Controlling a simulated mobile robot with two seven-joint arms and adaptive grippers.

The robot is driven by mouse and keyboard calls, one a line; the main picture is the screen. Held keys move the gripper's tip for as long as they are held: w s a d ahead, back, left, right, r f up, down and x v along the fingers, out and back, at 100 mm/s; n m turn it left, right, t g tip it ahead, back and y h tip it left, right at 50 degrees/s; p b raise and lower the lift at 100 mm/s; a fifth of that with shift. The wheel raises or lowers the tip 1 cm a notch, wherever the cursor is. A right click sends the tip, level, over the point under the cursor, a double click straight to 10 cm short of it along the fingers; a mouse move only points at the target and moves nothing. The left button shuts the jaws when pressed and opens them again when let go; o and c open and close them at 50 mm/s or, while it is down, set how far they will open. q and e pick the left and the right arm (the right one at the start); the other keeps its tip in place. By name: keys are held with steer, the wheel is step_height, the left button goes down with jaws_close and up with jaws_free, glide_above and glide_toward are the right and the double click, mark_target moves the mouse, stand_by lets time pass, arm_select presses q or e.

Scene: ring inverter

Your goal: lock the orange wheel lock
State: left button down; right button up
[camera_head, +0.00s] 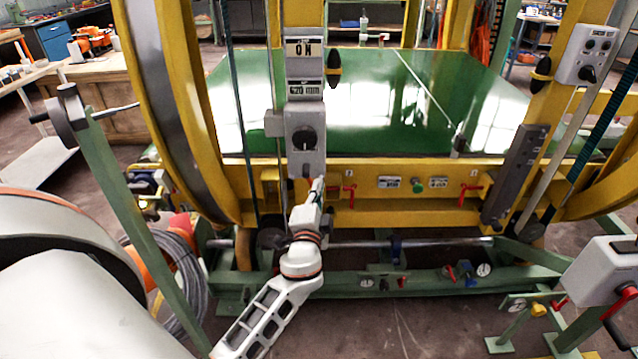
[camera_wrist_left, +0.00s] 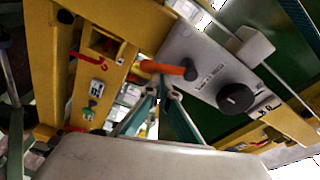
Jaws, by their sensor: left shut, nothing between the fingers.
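The orange wheel lock (camera_wrist_left: 162,68) is an orange lever joined to a dark pivot at the lower end of a grey control box (camera_wrist_left: 215,70). In the wrist view it points left from the pivot, across the gap beside the yellow frame. My left gripper (camera_wrist_left: 165,93) is shut and empty, its fingertips just below the lever in that picture; I cannot tell whether they touch it. In the head view my left gripper (camera_head: 317,188) is at the lower end of the grey box (camera_head: 305,155). There the lever is not clearly visible. My right gripper is not in view.
The yellow frame beam (camera_head: 400,178) runs beside the box with red levers (camera_head: 348,194) and a green knob (camera_head: 418,187). A black knob (camera_wrist_left: 236,98) sits on the grey box. A large yellow ring (camera_head: 160,110) stands at left, and a green platform (camera_head: 370,95) lies behind.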

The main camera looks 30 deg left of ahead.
arm_select(q)
steer(key=shift+s+a+m+p, duration=0.15)
steer(key=shift+a+m+p, duration=0.25)
steer(key=shift+m, duration=0.4)
steer(key=shift+f+m, duration=0.15)
steer(key=shift+m, duration=0.25)
steer(key=shift+s+a+f+m+h+p, duration=0.1)
steer(key=shift+s+f+m+h+p, duration=0.05)
steer(key=shift+m+p, duration=0.3)
steer(key=shift+s+a+f+m+h+p, duration=0.1)
steer(key=shift+m+h+p, duration=0.05)
steer(key=shift+m+p, duration=0.25)
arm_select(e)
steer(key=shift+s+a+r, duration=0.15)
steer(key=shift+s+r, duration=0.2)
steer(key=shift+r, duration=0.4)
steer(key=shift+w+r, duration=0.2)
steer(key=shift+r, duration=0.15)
arm_select(q)
steer(key=shift+w, duration=0.1)
